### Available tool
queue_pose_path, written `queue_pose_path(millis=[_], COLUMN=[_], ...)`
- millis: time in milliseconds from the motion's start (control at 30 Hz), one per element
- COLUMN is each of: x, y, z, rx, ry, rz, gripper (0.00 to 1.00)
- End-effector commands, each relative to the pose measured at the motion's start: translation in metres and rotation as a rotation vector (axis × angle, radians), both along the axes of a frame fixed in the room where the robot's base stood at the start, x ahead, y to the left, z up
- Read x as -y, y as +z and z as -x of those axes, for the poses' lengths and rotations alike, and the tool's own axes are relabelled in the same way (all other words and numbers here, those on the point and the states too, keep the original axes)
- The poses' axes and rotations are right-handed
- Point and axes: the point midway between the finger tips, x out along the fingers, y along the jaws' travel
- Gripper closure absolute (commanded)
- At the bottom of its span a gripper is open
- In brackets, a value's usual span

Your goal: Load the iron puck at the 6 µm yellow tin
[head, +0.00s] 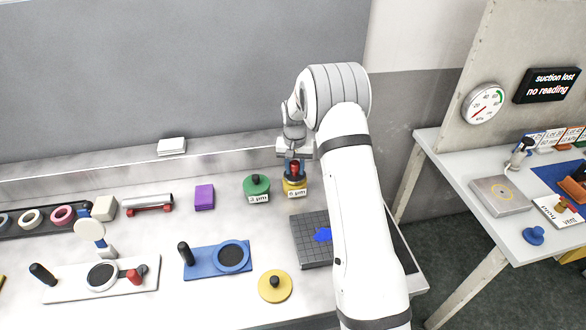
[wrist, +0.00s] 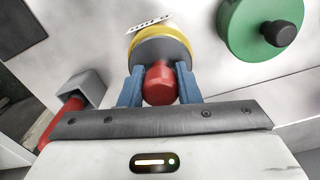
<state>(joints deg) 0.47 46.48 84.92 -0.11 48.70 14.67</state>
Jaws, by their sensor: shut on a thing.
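My gripper (head: 294,168) is over the 6 µm yellow tin (head: 288,187) at the back of the bench. Its blue fingers are shut on the red knob (wrist: 160,82) of the iron puck, one finger on each side. The puck's grey disc (wrist: 160,50) lies over the tin's yellow rim (wrist: 182,42) in the wrist view. I cannot tell whether the disc touches the tin's contents or hovers just above. The yellow lid (head: 275,287) with a black knob lies apart on the bench front.
The green 3 µm tin (head: 256,185), with its lid on, stands close left of the yellow tin. A dark gridded plate (head: 312,250) with a blue piece lies in front. A purple block (head: 204,197) and blue board (head: 205,262) are further left.

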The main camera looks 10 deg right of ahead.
Motion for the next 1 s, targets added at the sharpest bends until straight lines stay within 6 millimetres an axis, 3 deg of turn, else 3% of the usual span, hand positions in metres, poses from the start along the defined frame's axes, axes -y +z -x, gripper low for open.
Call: queue_pose_path(millis=[633, 1000], x=[0.000, 0.000], y=[0.056, 0.060], z=[-0.001, -0.001], rx=[0.005, 0.004], ry=[0.000, 0.000], rz=[0.000, 0.000], gripper=[0.92, 0.92])
